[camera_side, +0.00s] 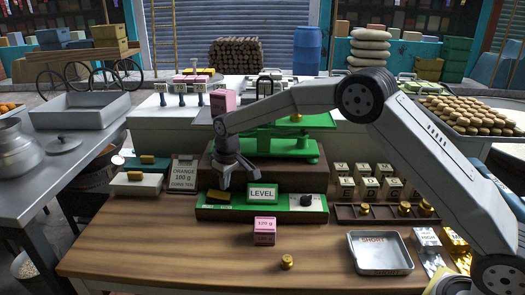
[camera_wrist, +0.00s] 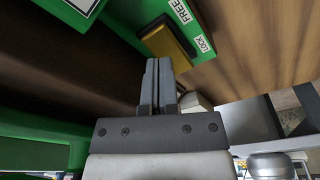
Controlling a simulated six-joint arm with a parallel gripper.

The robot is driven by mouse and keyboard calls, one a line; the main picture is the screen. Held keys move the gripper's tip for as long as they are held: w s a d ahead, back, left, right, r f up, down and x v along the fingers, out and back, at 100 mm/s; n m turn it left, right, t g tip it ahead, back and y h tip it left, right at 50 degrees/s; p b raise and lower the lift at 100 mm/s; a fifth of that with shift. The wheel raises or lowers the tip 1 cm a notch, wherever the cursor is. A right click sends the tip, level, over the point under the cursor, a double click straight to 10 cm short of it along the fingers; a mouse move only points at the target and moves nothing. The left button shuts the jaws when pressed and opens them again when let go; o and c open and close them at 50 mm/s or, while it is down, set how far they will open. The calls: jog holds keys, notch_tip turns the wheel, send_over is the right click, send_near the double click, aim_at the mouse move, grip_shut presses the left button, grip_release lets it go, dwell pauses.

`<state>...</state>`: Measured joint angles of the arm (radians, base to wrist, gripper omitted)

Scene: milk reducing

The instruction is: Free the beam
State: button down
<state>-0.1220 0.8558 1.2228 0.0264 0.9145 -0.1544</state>
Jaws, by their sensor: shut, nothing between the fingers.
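A green balance with its beam (camera_side: 283,130) stands on a dark brown plinth behind the front panel. The green panel (camera_side: 236,214) carries a brass block (camera_side: 217,198) at its left end. In the wrist view the brass block (camera_wrist: 168,42) lies beside the white labels FREE (camera_wrist: 180,10) and LOCK (camera_wrist: 204,45). Which label it is set to, I cannot tell. My gripper (camera_side: 226,183) is over the panel's left part. In the wrist view its fingers (camera_wrist: 158,65) are shut and empty, with the tips close to the block. Whether they touch it is unclear.
A LEVEL sign (camera_side: 262,193) and a dark knob (camera_side: 306,201) are right of the block. A pink 120 g box (camera_side: 265,231) and a small brass weight (camera_side: 287,262) stand in front. A SHORT tray (camera_side: 380,254) is at front right. The left front wood is clear.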

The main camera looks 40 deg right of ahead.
aim_at(228, 196)
jog(key=shift+r, duration=2.6)
jog(key=shift+s, duration=0.1)
jog(key=s+d+f+m, duration=0.1)
jog(key=s+d, duration=0.1)
jog(key=s, duration=0.8)
jog(key=s+d+f+m, duration=0.1)
jog(key=s+d+f, duration=0.1)
jog(key=s, duration=0.8)
jog(key=s+d+f+m, duration=0.1)
jog(key=s+d, duration=0.2)
jog(key=s, duration=0.8)
jog(key=shift+d+f+t, duration=0.3)
jog(key=shift+f+t, duration=0.1)
